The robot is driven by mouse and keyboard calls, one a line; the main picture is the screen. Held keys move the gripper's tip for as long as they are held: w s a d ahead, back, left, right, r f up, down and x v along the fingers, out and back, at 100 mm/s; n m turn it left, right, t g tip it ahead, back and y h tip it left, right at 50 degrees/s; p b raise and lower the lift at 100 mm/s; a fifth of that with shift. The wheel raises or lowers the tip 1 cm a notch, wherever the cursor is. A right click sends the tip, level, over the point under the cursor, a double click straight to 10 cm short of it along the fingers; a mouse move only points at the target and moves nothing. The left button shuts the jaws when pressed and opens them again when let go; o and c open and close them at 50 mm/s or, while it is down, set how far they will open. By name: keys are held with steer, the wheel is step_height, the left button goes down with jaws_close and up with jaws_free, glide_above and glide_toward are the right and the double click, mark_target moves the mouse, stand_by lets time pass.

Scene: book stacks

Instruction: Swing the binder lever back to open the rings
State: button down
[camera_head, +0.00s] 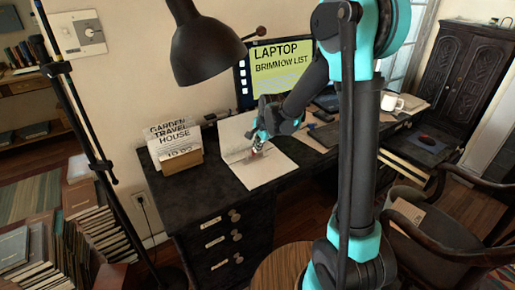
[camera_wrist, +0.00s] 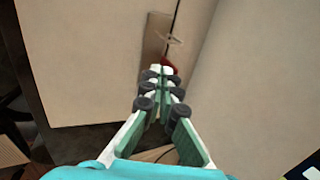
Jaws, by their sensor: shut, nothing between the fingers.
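The binder (camera_head: 265,172) lies open on the dark desk, its pale covers spread. In the wrist view its covers (camera_wrist: 85,60) lie on both sides of a metal ring plate (camera_wrist: 154,45) with a small ring (camera_wrist: 172,38). A red lever tip (camera_wrist: 170,67) shows at the near end of the plate, just beyond my fingertips. My gripper (camera_wrist: 160,75) is shut and empty, right at the lever; whether they touch I cannot tell. In the head view my gripper (camera_head: 257,149) reaches down over the middle of the binder. The fingers partly hide the lever.
A sorter with labelled cards (camera_head: 174,143) stands left of the binder. A monitor (camera_head: 280,68) stands behind it and a black lamp (camera_head: 207,45) hangs above the desk. A white mug (camera_head: 392,102) is at the right. A wooden chair (camera_head: 430,235) stands in front of the desk.

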steer(key=shift+w+a+r+g+h, duration=0.1)
steer(key=shift+w+a+g+h, duration=0.15)
steer(key=shift+w+g+h, duration=0.2)
steer(key=shift+w+a+r+g+h, duration=0.15)
steer(key=shift+w+a+g+h, duration=0.15)
steer(key=shift+g, duration=0.45)
steer(key=shift+w+a, duration=0.55)
steer(key=shift+w, duration=0.3)
steer(key=shift+w+a+f, duration=0.2)
steer(key=shift+w+a, duration=0.1)
steer(key=shift+w, duration=0.15)
steer(key=shift+w+a+f, duration=0.2)
steer(key=shift+w+a, duration=0.05)
steer(key=shift+w, duration=0.2)
steer(key=shift+s+d, duration=0.1)
steer(key=shift+s, duration=0.05)
steer(key=shift+s+d+f, duration=0.3)
steer(key=shift+s+d, duration=0.05)
steer(key=shift+s, duration=0.15)
